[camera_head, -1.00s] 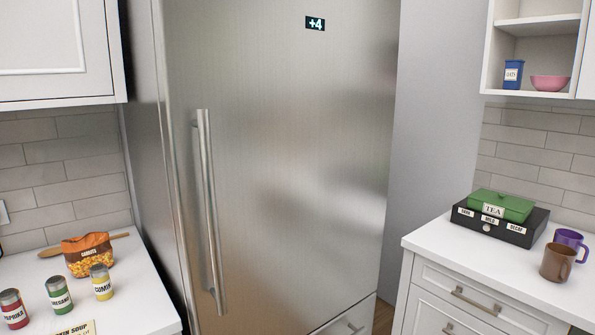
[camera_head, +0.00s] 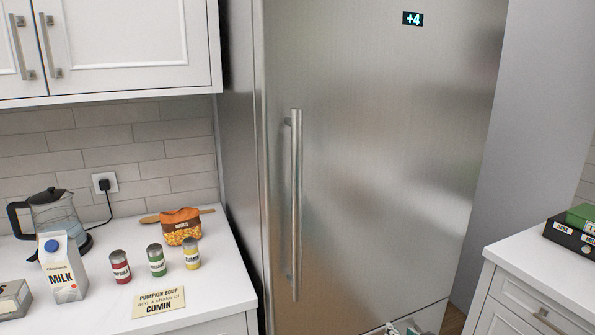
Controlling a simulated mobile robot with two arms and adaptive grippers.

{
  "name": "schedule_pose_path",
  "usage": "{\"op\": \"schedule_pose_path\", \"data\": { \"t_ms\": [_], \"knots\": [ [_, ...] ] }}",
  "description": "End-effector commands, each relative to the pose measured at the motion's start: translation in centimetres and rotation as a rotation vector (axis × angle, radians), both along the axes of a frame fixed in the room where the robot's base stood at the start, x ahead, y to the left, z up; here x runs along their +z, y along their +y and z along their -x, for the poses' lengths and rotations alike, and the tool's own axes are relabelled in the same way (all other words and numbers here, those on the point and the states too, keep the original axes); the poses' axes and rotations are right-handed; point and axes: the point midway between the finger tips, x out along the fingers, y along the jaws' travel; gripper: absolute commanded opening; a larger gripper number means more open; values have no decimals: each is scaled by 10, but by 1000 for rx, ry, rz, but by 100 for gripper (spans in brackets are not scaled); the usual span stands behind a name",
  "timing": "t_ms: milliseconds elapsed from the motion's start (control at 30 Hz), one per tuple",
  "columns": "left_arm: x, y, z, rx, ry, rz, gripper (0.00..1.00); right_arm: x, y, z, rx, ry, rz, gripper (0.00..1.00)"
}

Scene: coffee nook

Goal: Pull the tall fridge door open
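The tall steel fridge door (camera_head: 385,150) fills the middle of the head view and looks shut. Its long vertical bar handle (camera_head: 296,205) is on the door's left side, with nothing touching it. A small pale and teal shape (camera_head: 394,329) shows at the bottom edge in front of the fridge's lower drawer. It may be the tip of my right gripper, but too little shows to tell its state. My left gripper is out of view.
Another counter (camera_head: 545,262) stands at the right. The space before the handle looks clear.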

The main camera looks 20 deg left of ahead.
Motion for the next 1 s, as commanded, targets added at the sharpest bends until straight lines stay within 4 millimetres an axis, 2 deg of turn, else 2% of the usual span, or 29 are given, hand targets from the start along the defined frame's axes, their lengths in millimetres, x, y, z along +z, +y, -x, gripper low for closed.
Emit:
{"op": "schedule_pose_path", "data": {
  "t_ms": [33,67,100,167,200,300,400,500,600,767,1000],
  "knots": [
    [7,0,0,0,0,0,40,65,16,-5,44,-76,-25,44],
    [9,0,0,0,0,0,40,99,27,-4,72,-114,-40,44],
    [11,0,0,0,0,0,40,142,40,1,111,-162,-58,44],
    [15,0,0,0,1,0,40,201,59,15,173,-228,-78,44],
    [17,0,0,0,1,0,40,238,71,27,216,-271,-87,44],
    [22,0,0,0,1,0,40,307,95,64,315,-354,-98,44],
    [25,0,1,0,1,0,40,348,111,98,390,-408,-96,44],
    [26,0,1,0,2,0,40,366,119,118,433,-436,-91,44],
    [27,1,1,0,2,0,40,372,124,121,447,-443,-91,44],
    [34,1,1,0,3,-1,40,373,140,108,446,-440,-93,44],
    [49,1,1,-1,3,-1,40,374,179,74,445,-440,-94,44]
  ]
}}
